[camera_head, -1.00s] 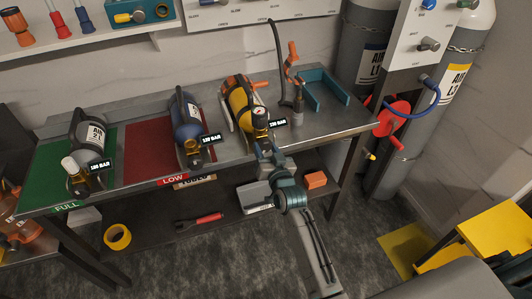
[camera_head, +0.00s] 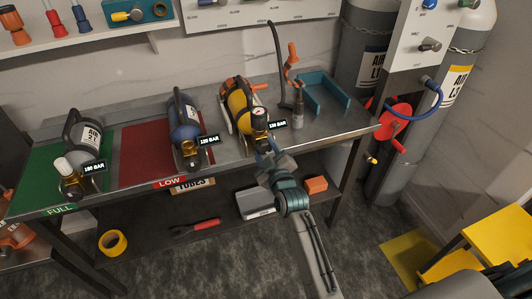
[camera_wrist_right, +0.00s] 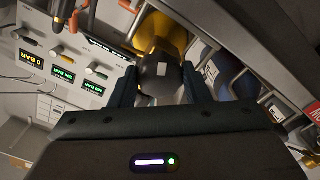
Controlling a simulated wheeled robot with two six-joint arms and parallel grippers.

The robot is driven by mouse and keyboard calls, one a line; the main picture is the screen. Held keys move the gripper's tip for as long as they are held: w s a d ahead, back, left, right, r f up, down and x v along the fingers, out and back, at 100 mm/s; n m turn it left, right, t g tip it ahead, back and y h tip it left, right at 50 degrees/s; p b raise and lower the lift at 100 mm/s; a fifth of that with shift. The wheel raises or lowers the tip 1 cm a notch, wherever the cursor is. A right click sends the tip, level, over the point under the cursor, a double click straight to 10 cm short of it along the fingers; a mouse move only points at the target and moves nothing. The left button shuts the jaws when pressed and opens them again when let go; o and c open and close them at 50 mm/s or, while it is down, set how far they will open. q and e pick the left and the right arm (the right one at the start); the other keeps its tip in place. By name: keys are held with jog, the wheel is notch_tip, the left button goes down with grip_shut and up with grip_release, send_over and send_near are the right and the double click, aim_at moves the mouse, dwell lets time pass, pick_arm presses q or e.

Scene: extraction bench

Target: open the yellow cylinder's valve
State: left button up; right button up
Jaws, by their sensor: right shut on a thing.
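The yellow cylinder (camera_head: 238,104) lies in its cradle on the steel bench, its valve end and gauge (camera_head: 258,111) facing the front edge. A tag by it seems to read 130 BAR. My right gripper (camera_head: 264,147) reaches up from the front to this valve end. In the right wrist view, the two dark fingers stand either side of a dark round valve knob (camera_wrist_right: 158,72), with the yellow body (camera_wrist_right: 161,32) behind it. The right gripper (camera_wrist_right: 161,87) is shut on this knob. How far the knob is turned cannot be told. My left gripper is not in view.
A blue cylinder (camera_head: 184,116) lies on the red LOW mat (camera_head: 139,165), a grey one (camera_head: 87,142) on the green FULL mat (camera_head: 36,175). The lower shelf holds an orange block (camera_head: 316,185).

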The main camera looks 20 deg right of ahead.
jog(key=n, duration=0.2)
jog(key=shift+f+n, duration=0.2)
jog(key=shift+n, duration=0.2)
jog(key=n, duration=0.2)
jog(key=shift+n+b, duration=0.4)
jog(key=n, duration=0.3)
jog(key=shift+r, duration=0.1)
jog(key=n, duration=0.3)
jog(key=shift+n+b, duration=0.3)
jog(key=shift+b, duration=0.05)
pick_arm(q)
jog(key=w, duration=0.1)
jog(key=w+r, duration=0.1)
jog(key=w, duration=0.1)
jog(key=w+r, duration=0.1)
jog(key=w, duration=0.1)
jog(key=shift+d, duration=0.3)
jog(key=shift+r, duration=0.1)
pick_arm(e)
jog(key=shift+n, duration=0.4)
jog(key=o, duration=1)
jog(key=shift+c, duration=0.2)
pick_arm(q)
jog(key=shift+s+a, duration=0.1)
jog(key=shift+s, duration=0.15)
pick_arm(e)
jog(key=shift+o, duration=0.2)
jog(key=shift+r, duration=0.1)
